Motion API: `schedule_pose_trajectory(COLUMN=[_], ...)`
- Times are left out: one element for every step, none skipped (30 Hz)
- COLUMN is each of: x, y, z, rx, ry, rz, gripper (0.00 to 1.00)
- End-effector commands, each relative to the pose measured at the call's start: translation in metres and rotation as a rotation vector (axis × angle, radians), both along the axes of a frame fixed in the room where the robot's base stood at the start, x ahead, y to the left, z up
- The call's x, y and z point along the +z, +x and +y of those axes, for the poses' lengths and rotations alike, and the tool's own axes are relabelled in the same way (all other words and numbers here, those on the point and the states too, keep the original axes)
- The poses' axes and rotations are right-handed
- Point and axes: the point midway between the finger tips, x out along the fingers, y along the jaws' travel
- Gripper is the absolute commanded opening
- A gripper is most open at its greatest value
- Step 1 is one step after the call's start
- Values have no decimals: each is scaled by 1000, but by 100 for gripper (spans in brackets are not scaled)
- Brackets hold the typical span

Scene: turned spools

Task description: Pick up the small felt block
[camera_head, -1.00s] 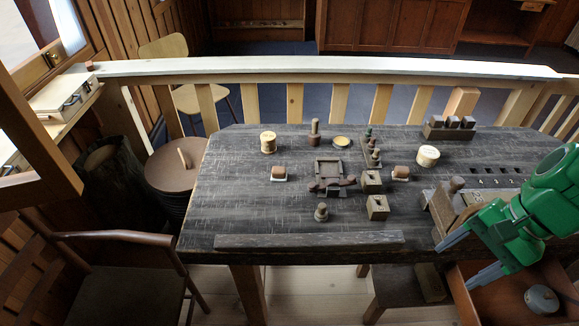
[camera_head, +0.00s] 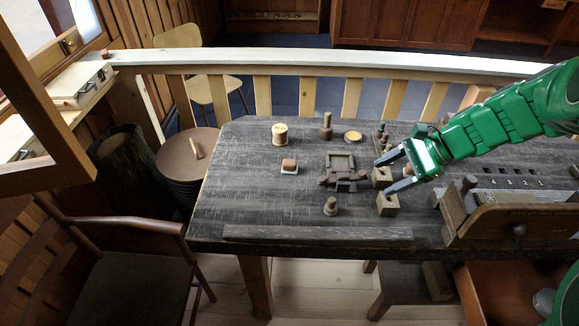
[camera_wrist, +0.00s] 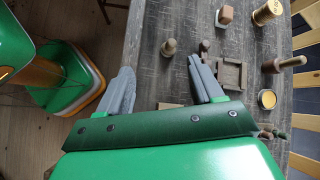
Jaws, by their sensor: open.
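A small block (camera_head: 289,164) with a reddish-brown top on a white base stands on the dark table, left of a square tray; it looks the likeliest felt block, but I cannot tell its material. In the wrist view it shows at the top (camera_wrist: 226,14). My gripper (camera_head: 384,177) is open and empty, right of the tray and well apart from that block. Its fingers also show in the wrist view (camera_wrist: 160,66). Two wooden blocks with holes, a rear one (camera_head: 380,175) and a front one (camera_head: 387,207), are by the fingers, partly covered.
The square tray (camera_head: 341,162) has a dark clamp-like piece at its front. A knobbed peg (camera_head: 331,207), a spool (camera_head: 279,134), a bottle-like turned piece (camera_head: 326,130) and a yellow disc (camera_head: 352,136) stand around. An open drawer (camera_head: 490,290) is at lower right. The table's left side is clear.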

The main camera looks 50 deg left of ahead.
Motion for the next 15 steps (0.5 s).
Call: schedule_pose_trajectory(x=[-7,-10,-15,-17,-20,-23,-27,-31,-35,-38,-41,-46,-50,-53,-58], y=[3,5,7,8,10,13,14,15,16,17,18,19,20,21,22], z=[13,19,29,36,43,52,59,66,75,82,89,98,105,112,121], rx=[-7,-13,-21,-27,-33,-42,-47,-53,-60,-66,-72,-79,-85,-90,-98], ry=[6,9,13,18,21,27,29,32,35,38,42,44,47,50,54], rz=[21,34,51,61,72,87,98,112,130,142,154,170,182,194,210], gripper=[66,66,66,66,66,66,66,66,66,66,66,66,66,66,66])
